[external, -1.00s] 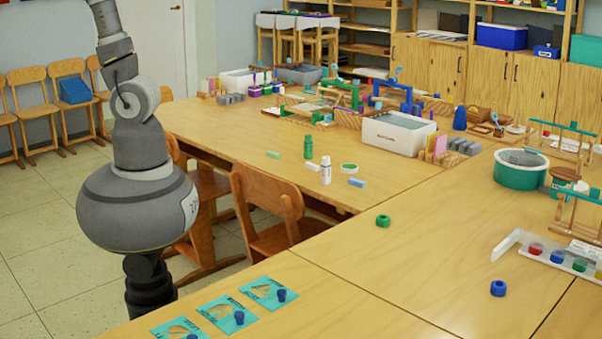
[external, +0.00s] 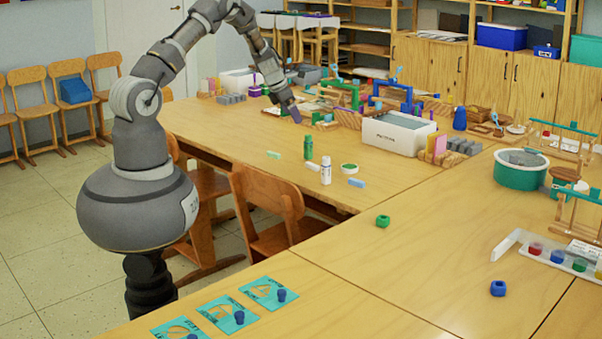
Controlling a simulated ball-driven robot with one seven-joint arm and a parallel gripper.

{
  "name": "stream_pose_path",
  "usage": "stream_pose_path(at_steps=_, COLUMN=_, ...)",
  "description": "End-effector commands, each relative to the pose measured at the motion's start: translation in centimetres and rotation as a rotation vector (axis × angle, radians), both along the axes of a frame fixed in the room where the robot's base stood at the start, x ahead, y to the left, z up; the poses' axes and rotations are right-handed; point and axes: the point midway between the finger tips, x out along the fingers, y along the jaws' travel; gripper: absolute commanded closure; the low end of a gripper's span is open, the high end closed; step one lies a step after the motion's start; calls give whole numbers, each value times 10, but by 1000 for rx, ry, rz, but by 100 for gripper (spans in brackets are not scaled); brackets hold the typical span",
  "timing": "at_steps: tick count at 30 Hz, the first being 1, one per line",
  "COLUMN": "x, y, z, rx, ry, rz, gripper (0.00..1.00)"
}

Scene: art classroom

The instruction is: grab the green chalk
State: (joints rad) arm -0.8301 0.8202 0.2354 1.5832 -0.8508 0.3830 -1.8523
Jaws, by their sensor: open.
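The green chalk (external: 273,154) is a small pale green stick lying on the wooden table, left of a green bottle (external: 308,147). My gripper (external: 295,116) is above the table, higher in the picture than the chalk and a little to its right, pointing down and to the right. It is open, apart from the chalk, and I see nothing in it. The gap between its fingers is too small to make out.
A chair (external: 270,210) is at the table's front edge. Table left of the chalk is clear.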

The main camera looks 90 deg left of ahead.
Motion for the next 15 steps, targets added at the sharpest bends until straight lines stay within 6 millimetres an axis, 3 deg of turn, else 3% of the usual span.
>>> stream_pose_path(at_steps=1, x=-28, y=10, z=-30, rx=-57, ry=-1, rz=128, gripper=8)
stream_pose_path(at_steps=3, x=-55, y=18, z=-58, rx=-114, ry=-10, rz=273, gripper=8)
stream_pose_path(at_steps=6, x=-76, y=22, z=-79, rx=-155, ry=-18, rz=387, gripper=8)
stream_pose_path(at_steps=15, x=-79, y=25, z=-93, rx=-165, ry=-20, rz=416, gripper=8)
